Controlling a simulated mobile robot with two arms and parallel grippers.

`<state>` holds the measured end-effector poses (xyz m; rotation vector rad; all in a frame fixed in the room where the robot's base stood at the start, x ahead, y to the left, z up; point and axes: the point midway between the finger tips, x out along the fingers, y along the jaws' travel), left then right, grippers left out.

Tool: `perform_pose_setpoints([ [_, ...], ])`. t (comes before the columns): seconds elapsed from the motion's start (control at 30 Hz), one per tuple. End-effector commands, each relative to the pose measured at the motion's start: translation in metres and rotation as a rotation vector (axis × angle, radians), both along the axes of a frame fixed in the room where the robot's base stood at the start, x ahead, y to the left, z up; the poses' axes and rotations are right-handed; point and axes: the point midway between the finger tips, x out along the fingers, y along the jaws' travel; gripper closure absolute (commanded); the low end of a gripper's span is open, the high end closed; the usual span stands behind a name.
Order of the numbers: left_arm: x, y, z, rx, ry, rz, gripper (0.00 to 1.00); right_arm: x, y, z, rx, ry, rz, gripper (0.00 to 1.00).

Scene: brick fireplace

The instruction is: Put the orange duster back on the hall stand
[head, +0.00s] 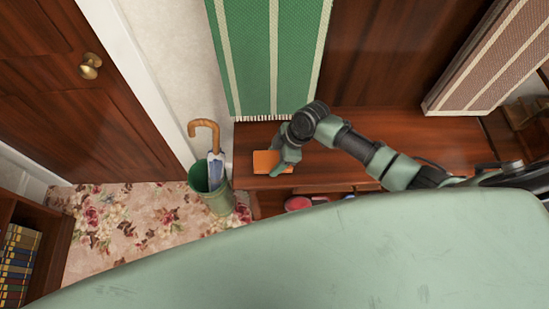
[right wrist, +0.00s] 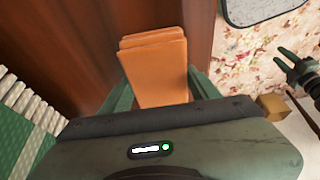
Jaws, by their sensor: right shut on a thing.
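The orange duster (head: 266,162) is a folded cloth near the left end of the dark wooden hall stand (head: 370,130). My right gripper (head: 284,168) is shut on its right side in the head view. The right wrist view shows the duster (right wrist: 156,68) sticking out flat between the green fingers. It is over or on the stand's top; I cannot tell whether it touches the wood. My left gripper (right wrist: 284,60) shows small at the right of the right wrist view, over the carpet, its fingers apart and empty.
A green umbrella holder (head: 212,195) with a cane-handled umbrella (head: 204,128) stands left of the hall stand. A green striped textile (head: 268,60) hangs behind, a brown one (head: 490,60) to the right. A red item (head: 298,203) sits on the lower shelf.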

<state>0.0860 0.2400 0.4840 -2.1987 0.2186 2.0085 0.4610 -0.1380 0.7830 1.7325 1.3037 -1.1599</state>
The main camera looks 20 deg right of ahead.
Motion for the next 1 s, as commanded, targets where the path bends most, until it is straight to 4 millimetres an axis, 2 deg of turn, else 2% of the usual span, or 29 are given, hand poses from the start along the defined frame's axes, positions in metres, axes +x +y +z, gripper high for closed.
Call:
perform_pose_setpoints([
  [0.43, 0.001, -0.004, -0.003, -0.005, -0.002, -0.001, 0.64, 0.0, 0.0, -0.009, 0.0, 0.0, 0.001, 0.71],
  [0.47, 0.001, -0.005, -0.002, -0.005, -0.002, -0.001, 0.64, 0.0, 0.0, -0.008, 0.0, 0.0, 0.001, 0.33],
  [0.5, 0.001, -0.005, -0.002, -0.006, -0.002, -0.002, 0.64, 0.0, 0.0, -0.008, 0.0, 0.0, 0.001, 0.22],
  [0.53, 0.001, -0.005, -0.002, -0.006, -0.002, -0.003, 0.64, 0.0, 0.0, -0.008, 0.0, 0.0, 0.001, 0.17],
  [0.83, 0.002, -0.006, -0.001, -0.006, -0.002, -0.003, 0.64, 0.0, 0.0, -0.006, 0.0, -0.001, 0.001, 0.17],
  [1.0, 0.002, -0.005, -0.001, -0.006, -0.002, -0.003, 0.64, 0.0, -0.005, 0.006, -0.001, -0.004, -0.001, 0.17],
])
